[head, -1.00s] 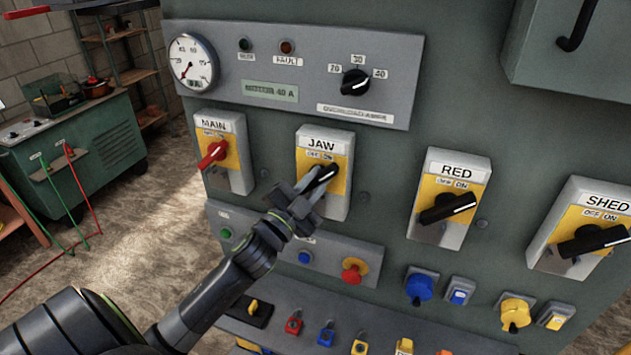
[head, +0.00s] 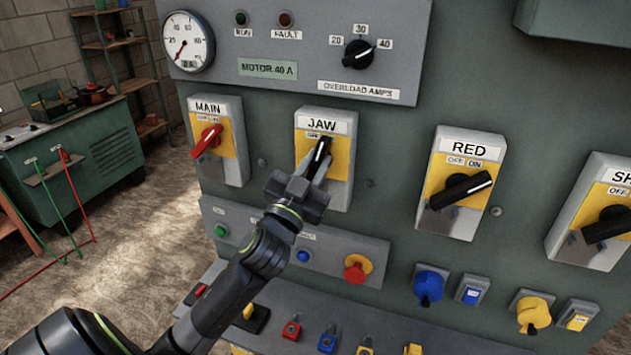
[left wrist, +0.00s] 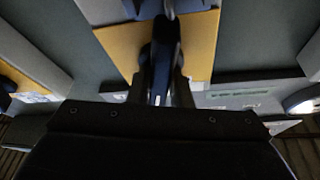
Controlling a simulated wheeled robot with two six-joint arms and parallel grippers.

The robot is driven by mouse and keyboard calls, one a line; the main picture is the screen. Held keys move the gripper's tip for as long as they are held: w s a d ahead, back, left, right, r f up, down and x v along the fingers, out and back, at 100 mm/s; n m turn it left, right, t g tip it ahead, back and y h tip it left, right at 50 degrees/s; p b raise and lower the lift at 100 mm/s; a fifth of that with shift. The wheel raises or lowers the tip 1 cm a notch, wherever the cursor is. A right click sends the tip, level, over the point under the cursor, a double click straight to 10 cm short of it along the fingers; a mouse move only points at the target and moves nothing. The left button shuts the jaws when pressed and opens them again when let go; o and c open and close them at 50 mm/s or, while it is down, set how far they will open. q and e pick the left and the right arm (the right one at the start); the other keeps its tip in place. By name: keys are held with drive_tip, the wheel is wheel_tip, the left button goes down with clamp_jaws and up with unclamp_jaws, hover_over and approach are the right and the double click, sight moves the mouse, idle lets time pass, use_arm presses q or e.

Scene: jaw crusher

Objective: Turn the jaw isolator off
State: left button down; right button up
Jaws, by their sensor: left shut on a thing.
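The JAW isolator (head: 338,190) is a grey box with a yellow plate and a black rotary handle (head: 321,152). The handle stands nearly upright, tilted slightly right at its top, and covers part of the OFF/ON legend. My left gripper (head: 311,172) is shut on this handle from below. In the left wrist view the dark handle (left wrist: 162,62) sits between the two fingers, in front of the yellow plate (left wrist: 200,45). My right gripper is not in view.
The MAIN isolator (head: 230,165) with a red handle is to the left. The RED isolator (head: 440,205) is to the right, with another at the edge. The overload dial (head: 358,54) is above. A red mushroom button (head: 357,268) and blue plug (head: 429,286) are below.

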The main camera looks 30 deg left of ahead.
use_arm(q)
drive_tip(key=n+y+b, duration=0.2)
drive_tip(key=n, duration=0.2)
drive_tip(key=shift+f, duration=0.15)
drive_tip(key=n+y+b, duration=0.1)
drive_tip(key=n+y, duration=0.1)
drive_tip(key=n, duration=0.2)
drive_tip(key=shift+g, duration=0.4)
drive_tip(key=n+y, duration=0.1)
drive_tip(key=n, duration=0.1)
drive_tip(key=n+g+y+b, duration=0.1)
drive_tip(key=n, duration=0.2)
drive_tip(key=shift+g, duration=0.3)
drive_tip(key=shift+a+n+g+y+b, duration=0.1)
drive_tip(key=shift+n+g+y+b, duration=0.5)
drive_tip(key=shift+n, duration=1.6)
drive_tip(key=c, duration=1.3)
unclamp_jaws()
